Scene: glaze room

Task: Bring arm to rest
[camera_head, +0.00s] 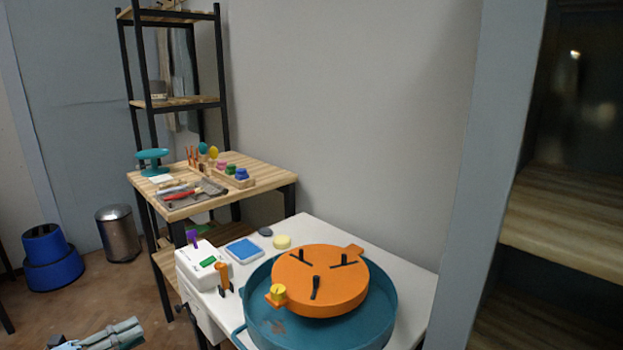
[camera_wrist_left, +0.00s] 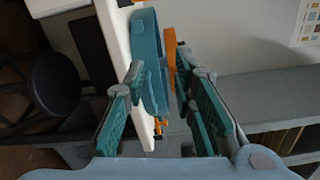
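My left gripper (camera_head: 118,333) is at the bottom left of the head view, over the floor and left of the white table, touching nothing that I can see. In the left wrist view the same gripper (camera_wrist_left: 160,85) has its teal-padded fingers apart, with nothing held between them. Beyond the fingers the blue basin (camera_wrist_left: 148,45) and the orange disc (camera_wrist_left: 171,62) show some way off. My right gripper is in neither view.
The white table (camera_head: 402,262) carries the teal basin (camera_head: 262,327) with an orange round wheel head (camera_head: 320,280), and a white box (camera_head: 203,267). A wooden shelf unit (camera_head: 150,178) stands behind. A blue step stool (camera_head: 50,260) and metal bin (camera_head: 118,233) stand on the floor.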

